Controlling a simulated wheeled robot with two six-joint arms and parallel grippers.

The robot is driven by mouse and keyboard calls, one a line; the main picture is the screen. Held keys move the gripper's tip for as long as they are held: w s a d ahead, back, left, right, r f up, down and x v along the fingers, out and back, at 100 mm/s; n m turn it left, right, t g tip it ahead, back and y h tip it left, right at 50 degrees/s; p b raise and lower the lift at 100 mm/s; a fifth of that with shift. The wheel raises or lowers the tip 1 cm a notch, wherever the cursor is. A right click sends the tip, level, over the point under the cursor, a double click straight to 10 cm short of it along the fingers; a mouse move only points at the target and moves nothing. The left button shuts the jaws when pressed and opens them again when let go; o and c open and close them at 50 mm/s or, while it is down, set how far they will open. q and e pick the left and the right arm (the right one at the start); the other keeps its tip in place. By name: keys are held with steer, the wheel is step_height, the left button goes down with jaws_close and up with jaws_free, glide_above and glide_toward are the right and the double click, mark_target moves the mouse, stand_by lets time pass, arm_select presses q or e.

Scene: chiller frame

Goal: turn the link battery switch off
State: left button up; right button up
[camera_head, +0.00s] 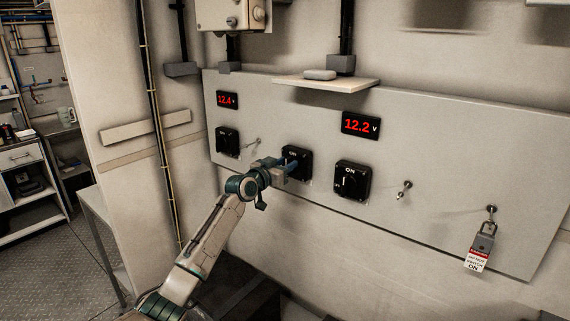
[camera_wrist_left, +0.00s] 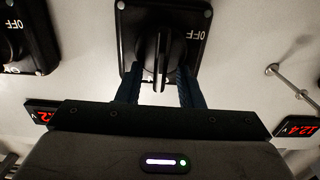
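The middle black rotary switch (camera_head: 305,152) on the grey panel is partly hidden by my left gripper (camera_head: 289,168); I take it to be the link battery switch. Its ON label shows at the top. In the left wrist view, which is upside down, the switch knob (camera_wrist_left: 160,60) has its grip bar upright in the picture, with an OFF label to its right. My left gripper (camera_wrist_left: 158,85) is open, with one finger on each side of the knob and gaps between them and the grip bar. My right gripper is not in view.
Similar switches sit left (camera_head: 228,141) and right (camera_head: 352,181) on the panel (camera_head: 450,170). Red displays read 12.4 (camera_head: 227,100) and 12.2 V (camera_head: 360,125). Small toggles stick out, and a tagged padlock (camera_head: 484,240) hangs at right. A small shelf (camera_head: 327,84) juts out above.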

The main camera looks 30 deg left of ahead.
arm_select(q)
jaws_close()
stand_by(0.3)
steer(key=shift+a+f+n+p, duration=0.3)
steer(key=shift+n+p, duration=0.55)
steer(key=shift+n, duration=2.1)
steer(key=shift+a+f+n+p, duration=0.35)
steer(key=shift+n+p, duration=0.55)
steer(key=shift+n, duration=2.1)
steer(key=shift+a+f+n+p, duration=0.3)
steer(key=shift+n+p, duration=0.55)
steer(key=shift+n, duration=2.1)
